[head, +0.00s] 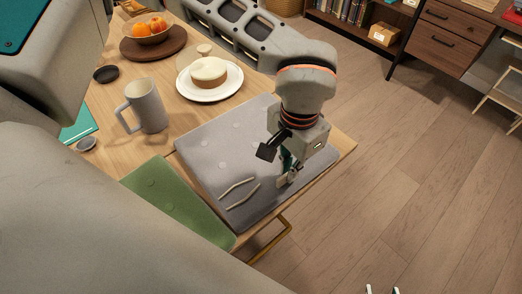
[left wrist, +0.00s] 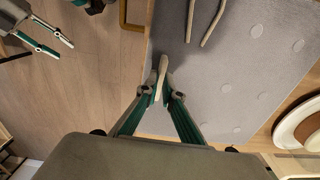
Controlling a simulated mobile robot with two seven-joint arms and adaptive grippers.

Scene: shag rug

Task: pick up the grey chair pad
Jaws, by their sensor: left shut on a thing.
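The grey chair pad (head: 215,150) lies flat on the wooden table, reaching its near corner. Two pale ties (head: 238,192) lie on it; they also show in the left wrist view (left wrist: 206,28). My left gripper (head: 287,180) is low over the pad's right part. In the left wrist view its fingertips (left wrist: 161,88) are shut on a narrow pale strip at the pad's edge, which looks like another tie. My right gripper (left wrist: 64,50) is open and empty over the floor; only its tips (head: 382,290) show at the bottom of the head view.
A green pad (head: 170,205) lies beside the grey pad at the left. A grey mug (head: 148,108), a white plate (head: 222,86) with a cake, and a fruit bowl (head: 150,35) stand farther back. The floor (head: 400,170) right of the table is clear.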

